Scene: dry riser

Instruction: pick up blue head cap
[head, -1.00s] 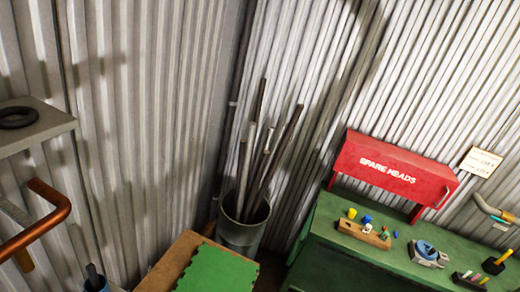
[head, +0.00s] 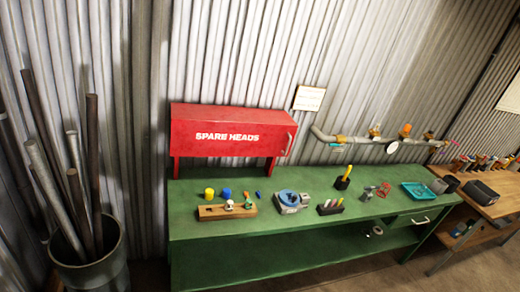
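Which blue piece is the head cap is not marked; the larger one beside the yellow cap looks cap-shaped. My gripper is not in view.
A teal tray (head: 419,191) is farther right. A bin of pipes (head: 92,268) stands left of the bench. A pipe with valves runs along the wall.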

